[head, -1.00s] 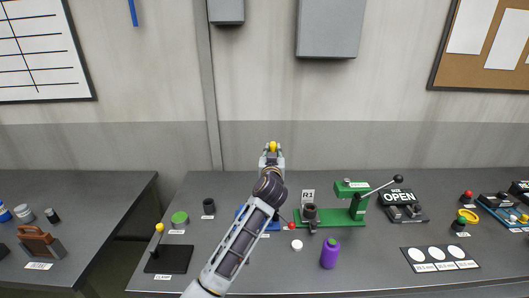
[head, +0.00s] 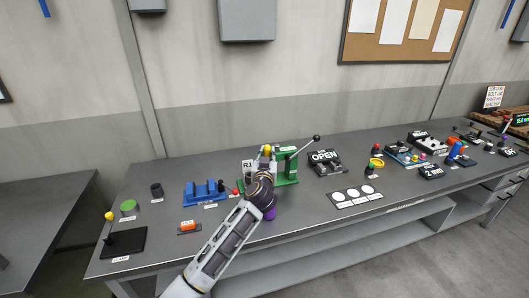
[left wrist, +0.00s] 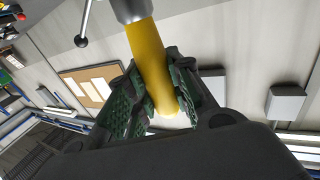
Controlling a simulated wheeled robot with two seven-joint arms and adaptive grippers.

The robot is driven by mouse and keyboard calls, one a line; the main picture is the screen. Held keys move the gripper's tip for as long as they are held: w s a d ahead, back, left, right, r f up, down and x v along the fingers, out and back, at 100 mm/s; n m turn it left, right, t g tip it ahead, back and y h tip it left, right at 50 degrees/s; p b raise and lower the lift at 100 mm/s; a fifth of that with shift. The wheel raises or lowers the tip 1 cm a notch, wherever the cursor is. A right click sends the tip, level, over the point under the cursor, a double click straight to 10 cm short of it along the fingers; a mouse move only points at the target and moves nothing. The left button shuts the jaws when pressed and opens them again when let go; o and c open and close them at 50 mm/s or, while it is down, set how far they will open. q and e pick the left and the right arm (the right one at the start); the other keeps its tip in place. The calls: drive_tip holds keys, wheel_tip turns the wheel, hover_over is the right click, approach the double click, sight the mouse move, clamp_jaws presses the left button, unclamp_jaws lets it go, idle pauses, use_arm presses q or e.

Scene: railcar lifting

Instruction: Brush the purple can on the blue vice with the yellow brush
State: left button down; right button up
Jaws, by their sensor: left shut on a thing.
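My left gripper (head: 267,151) is raised above the bench and shut on the yellow brush. In the left wrist view the brush (left wrist: 150,62) is a yellow handle with a grey metal collar, between the green finger pads (left wrist: 160,98); its bristles are not visible. The purple can (head: 270,214) stands on the bench in front of the green press, partly hidden by my left arm. The blue vice (head: 204,194) sits on the bench left of my arm, with no can on it. My right gripper is not in view.
The green press (head: 287,166) with its lever stands behind my left gripper. An orange block (head: 188,226) lies in front of the vice. A black stand with a yellow knob (head: 123,241) is at the left end.

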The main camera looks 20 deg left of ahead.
use_arm(q)
drive_tip(key=shift+s+d+f, duration=0.1)
drive_tip(key=shift+d+f, duration=0.05)
drive_tip(key=shift+d, duration=0.15)
drive_tip(key=shift+d+f, duration=0.25)
drive_tip(key=shift+f, duration=0.05)
drive_tip(key=shift+a+f, duration=0.1)
drive_tip(key=shift+f+b, duration=0.5)
drive_tip(key=shift+b, duration=0.1)
drive_tip(key=shift+f+b, duration=0.7)
drive_tip(key=shift+b, duration=0.05)
drive_tip(key=shift+f+b, duration=0.95)
drive_tip(key=shift+b, duration=0.3)
drive_tip(key=shift+f+b, duration=0.8)
drive_tip(key=shift+b, duration=0.4)
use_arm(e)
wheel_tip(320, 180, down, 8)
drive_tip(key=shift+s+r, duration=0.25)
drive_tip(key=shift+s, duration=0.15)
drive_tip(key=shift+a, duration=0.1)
